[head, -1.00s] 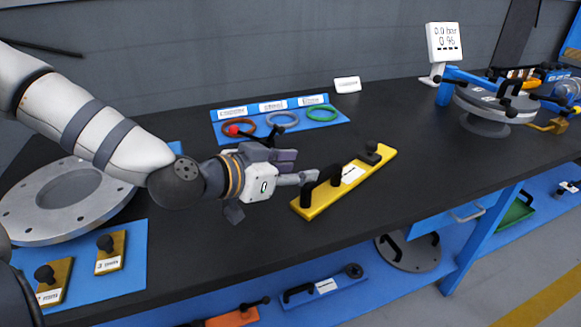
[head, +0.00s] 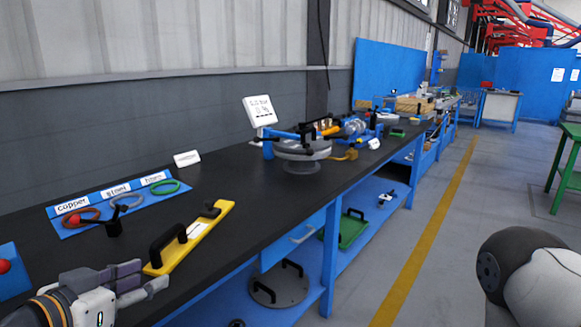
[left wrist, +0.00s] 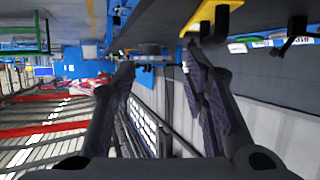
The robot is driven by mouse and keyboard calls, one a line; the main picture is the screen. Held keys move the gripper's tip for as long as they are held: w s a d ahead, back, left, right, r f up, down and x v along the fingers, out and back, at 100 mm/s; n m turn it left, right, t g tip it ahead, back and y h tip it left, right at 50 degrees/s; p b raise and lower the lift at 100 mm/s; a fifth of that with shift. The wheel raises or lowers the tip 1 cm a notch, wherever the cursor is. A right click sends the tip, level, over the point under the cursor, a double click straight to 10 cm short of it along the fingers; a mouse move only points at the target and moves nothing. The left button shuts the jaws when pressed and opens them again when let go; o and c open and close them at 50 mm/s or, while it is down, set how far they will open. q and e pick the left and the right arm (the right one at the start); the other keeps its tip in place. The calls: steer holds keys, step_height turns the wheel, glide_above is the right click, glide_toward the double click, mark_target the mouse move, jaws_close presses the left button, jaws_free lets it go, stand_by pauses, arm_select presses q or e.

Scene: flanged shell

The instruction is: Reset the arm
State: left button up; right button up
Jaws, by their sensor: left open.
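My left gripper (head: 153,276) is at the lower left of the head view, its fingers pointing right. It is open, with nothing between its fingers. Its fingertips show close to the near end of a yellow bar (head: 190,238) with black handles; I see no grip on the bar. In the left wrist view the two dark fingers (left wrist: 160,70) stand apart with an empty gap. A rounded grey and white link of my right arm shows at the lower right of the head view; my right gripper is out of view.
The black bench (head: 240,205) runs to the back. On it are a blue tray (head: 95,225) with coloured rings, a round flanged fixture (head: 303,150) and a display (head: 260,111). A lower shelf holds a green tray (head: 352,228). The floor right of the bench is clear.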

arm_select(q)
steer(key=s+d+f+n+g+y, duration=0.1)
steer(key=s+f+g, duration=0.3)
steer(key=s+f, duration=0.45)
steer(key=s+d+f+n+g, duration=0.1)
steer(key=s+f+g, duration=0.45)
steer(key=f, duration=0.65)
steer(key=s+f+g+y, duration=0.1)
steer(key=s+f, duration=0.3)
steer(key=s, duration=0.5)
steer(key=s+f+n+g+y, duration=0.1)
steer(key=s+f+g, duration=0.3)
steer(key=s, duration=0.6)
steer(key=shift+s+d+y, duration=0.2)
steer(key=shift+s+y, duration=0.1)
